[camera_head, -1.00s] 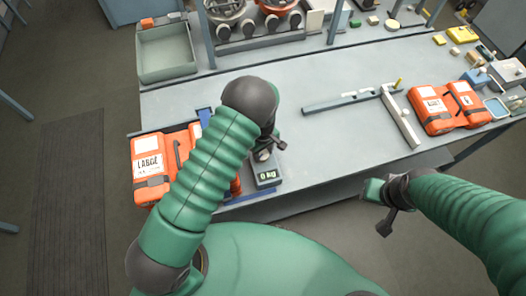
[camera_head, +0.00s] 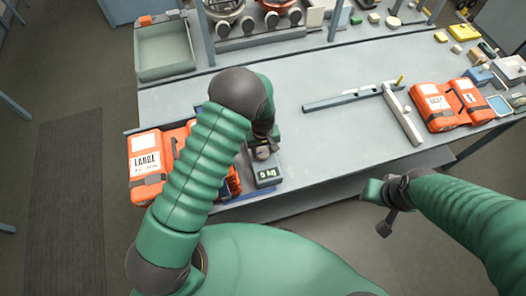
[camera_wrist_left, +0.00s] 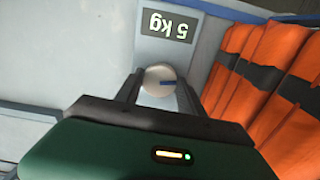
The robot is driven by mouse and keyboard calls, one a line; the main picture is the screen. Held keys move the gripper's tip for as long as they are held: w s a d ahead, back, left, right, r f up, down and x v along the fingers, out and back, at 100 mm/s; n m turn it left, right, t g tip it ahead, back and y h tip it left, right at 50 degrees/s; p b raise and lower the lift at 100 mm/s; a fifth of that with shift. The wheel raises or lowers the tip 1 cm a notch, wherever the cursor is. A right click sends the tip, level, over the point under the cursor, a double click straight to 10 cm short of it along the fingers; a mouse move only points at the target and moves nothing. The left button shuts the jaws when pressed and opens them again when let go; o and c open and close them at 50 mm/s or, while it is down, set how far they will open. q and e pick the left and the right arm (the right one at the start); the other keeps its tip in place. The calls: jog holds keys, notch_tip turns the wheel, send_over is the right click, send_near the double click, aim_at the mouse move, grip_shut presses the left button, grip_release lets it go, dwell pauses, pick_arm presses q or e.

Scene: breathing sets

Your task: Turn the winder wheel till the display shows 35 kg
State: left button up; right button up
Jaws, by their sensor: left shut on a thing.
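The small display (camera_head: 267,174) stands near the table's front edge, beside the left orange pack, and its lit digits look like 5 kg. In the left wrist view the display (camera_wrist_left: 168,27) reads 5 kg upside down. Just below it there is the pale round winder wheel (camera_wrist_left: 157,76) with a dark blue mark pointing right. My left gripper (camera_wrist_left: 160,93) is shut on the wheel, one finger on each side. In the head view my left gripper (camera_head: 262,146) is mostly hidden by its own arm. My right gripper (camera_head: 374,191) hangs off the table's front edge, its fingers unclear.
An orange pack labelled LARGE (camera_head: 146,165) lies left of my left arm, partly covered. Another orange pack (camera_head: 436,108) lies at the right, near a grey L-shaped bar (camera_head: 402,118). A grey-green tray (camera_head: 165,50) stands at the back left.

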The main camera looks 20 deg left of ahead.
pick_arm(q)
jog(key=m, duration=0.1)
jog(key=m+b, duration=0.1)
jog(key=m, duration=0.1)
jog(key=shift+w+a+r, duration=0.1)
jog(key=shift+w, duration=0.25)
jog(key=shift+r+m+b, duration=0.1)
jog(key=shift+m+b, duration=0.5)
jog(key=shift+m, duration=0.9)
jog(key=o, duration=1.4)
jog(key=shift+c, duration=0.2)
jog(key=shift+s+f, duration=0.1)
jog(key=shift+f, duration=0.1)
jog(key=shift+r, duration=0.1)
